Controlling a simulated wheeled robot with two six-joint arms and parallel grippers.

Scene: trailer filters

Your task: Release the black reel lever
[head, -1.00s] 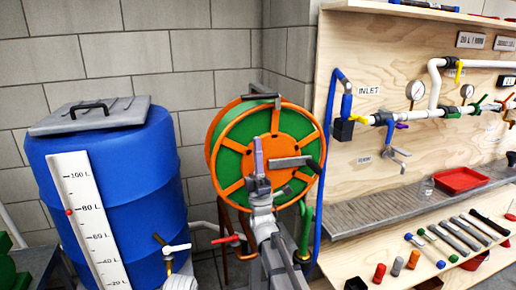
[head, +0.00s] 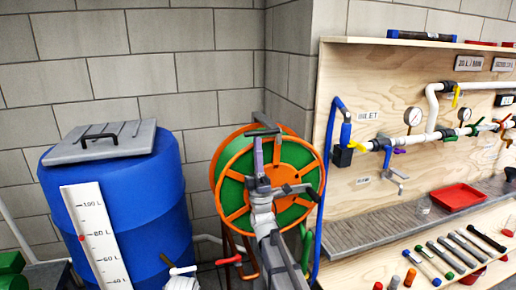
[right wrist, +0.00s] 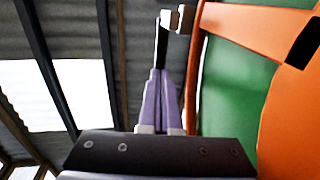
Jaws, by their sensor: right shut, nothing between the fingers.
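The black reel lever (head: 264,132) is at the top rim of the orange and green hose reel (head: 302,152). In the right wrist view a black bar, which looks like the lever (right wrist: 161,45), stands by the fingertips, with a pale grey block at its upper end. My right gripper (head: 258,140) is shut and empty. Its purple fingers point up in front of the reel, with their tips just below the lever in the head view. The fingertips (right wrist: 160,74) overlap the bar's lower end in the wrist view; I cannot tell whether they touch it. My left gripper is not in view.
A blue tank (head: 125,205) with a grey lid stands left of the reel. A wooden panel (head: 345,215) with pipes, valves and gauges is on the right, with a blue hose at its edge. A red tray (head: 458,197) and several tools lie on its shelves.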

